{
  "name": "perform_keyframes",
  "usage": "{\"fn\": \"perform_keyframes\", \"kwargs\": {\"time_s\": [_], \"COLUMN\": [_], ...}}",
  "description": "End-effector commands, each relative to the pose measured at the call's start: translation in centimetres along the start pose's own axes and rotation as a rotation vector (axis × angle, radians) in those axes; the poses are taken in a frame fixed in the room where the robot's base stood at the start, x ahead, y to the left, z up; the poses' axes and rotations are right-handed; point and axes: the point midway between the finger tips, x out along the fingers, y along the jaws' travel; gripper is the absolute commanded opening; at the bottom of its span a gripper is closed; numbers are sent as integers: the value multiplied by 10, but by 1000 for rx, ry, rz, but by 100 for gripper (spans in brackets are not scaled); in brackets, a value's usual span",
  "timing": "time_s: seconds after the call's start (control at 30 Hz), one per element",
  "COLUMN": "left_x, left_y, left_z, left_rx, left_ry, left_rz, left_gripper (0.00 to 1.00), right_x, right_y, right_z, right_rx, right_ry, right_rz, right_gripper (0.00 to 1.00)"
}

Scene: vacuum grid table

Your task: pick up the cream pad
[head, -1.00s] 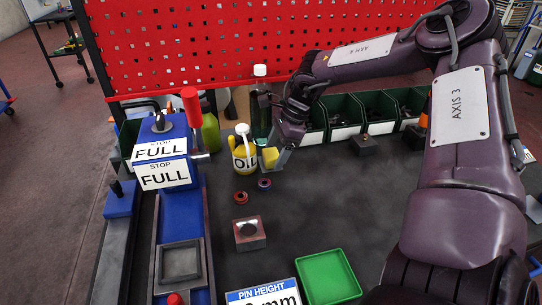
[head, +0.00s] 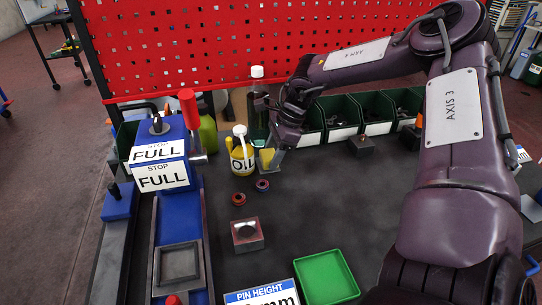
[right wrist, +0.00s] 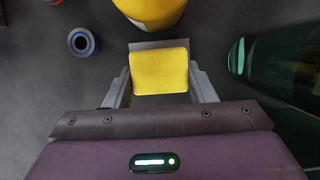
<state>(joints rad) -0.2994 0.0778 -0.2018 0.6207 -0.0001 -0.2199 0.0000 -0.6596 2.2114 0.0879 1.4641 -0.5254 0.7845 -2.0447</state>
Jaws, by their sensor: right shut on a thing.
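My right gripper (head: 269,160) is low over the dark table, just right of the yellow oil can (head: 241,156). It is shut on a small yellow pad (head: 267,155), which sits between its two fingers in the right wrist view (right wrist: 160,72). The pad looks yellow rather than cream. A grey strip (right wrist: 158,45) shows along its far edge. I cannot tell whether the pad touches the table. My left gripper is not in view.
Two small rings (head: 238,198) lie in front. Green bins (head: 341,118) line the back right. A green tray (head: 326,277) and a metal block (head: 247,233) are nearer.

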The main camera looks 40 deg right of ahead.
Motion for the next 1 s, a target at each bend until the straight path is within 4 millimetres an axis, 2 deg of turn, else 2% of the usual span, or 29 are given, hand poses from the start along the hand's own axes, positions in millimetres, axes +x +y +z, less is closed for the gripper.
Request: {"fn": "perform_keyframes", "kwargs": {"time_s": [0.13, 0.27, 0.37, 0.7, 0.9, 1.0], "left_x": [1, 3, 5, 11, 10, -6], "left_y": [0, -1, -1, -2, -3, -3], "left_z": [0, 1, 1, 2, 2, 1], "left_rx": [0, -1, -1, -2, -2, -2], "left_ry": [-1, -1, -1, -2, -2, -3], "left_rz": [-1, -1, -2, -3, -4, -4], "left_gripper": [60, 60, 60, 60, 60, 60], "right_x": [-9, -28, -54, -159, -212, -236], "right_y": [0, -1, -2, -1, 0, 0], "right_z": [4, 13, 23, 66, 88, 98], "right_rx": [-1, -3, -5, -3, -1, 1], "right_ry": [0, -1, 1, 4, 4, 2], "right_rz": [-1, -5, -8, -8, -5, -2], "right_gripper": [25, 25, 25, 25, 25, 25]}}
